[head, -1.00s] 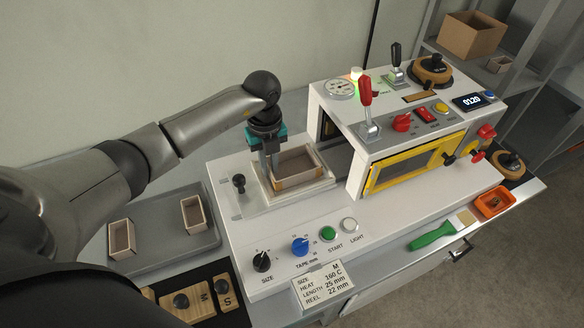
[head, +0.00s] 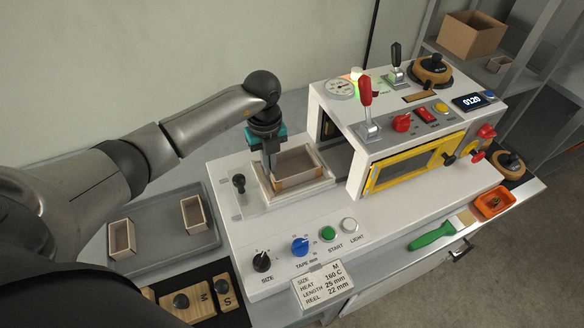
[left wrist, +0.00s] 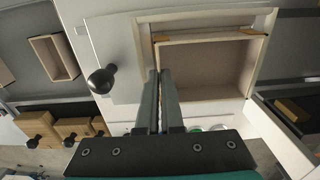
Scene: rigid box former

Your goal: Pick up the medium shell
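The shell in the machine's holder (head: 318,184), which I take as the medium one, is an open, pale box (head: 299,168) with tan tape at its corners. It also fills the upper right of the left wrist view (left wrist: 205,70). My left gripper (head: 269,172) points down at the shell's left wall. In the left wrist view its fingers (left wrist: 160,75) are close together, with the wall's edge between the tips; they look shut on it. The tip contact is partly hidden. My right gripper is not in view.
Two smaller shells (head: 121,238) (head: 193,215) stand on a grey tray (head: 160,255) at left. A black-knobbed lever (head: 239,181) is close left of the holder. The machine's housing (head: 345,130) rises at right. Wooden size blocks (head: 190,301) lie in front.

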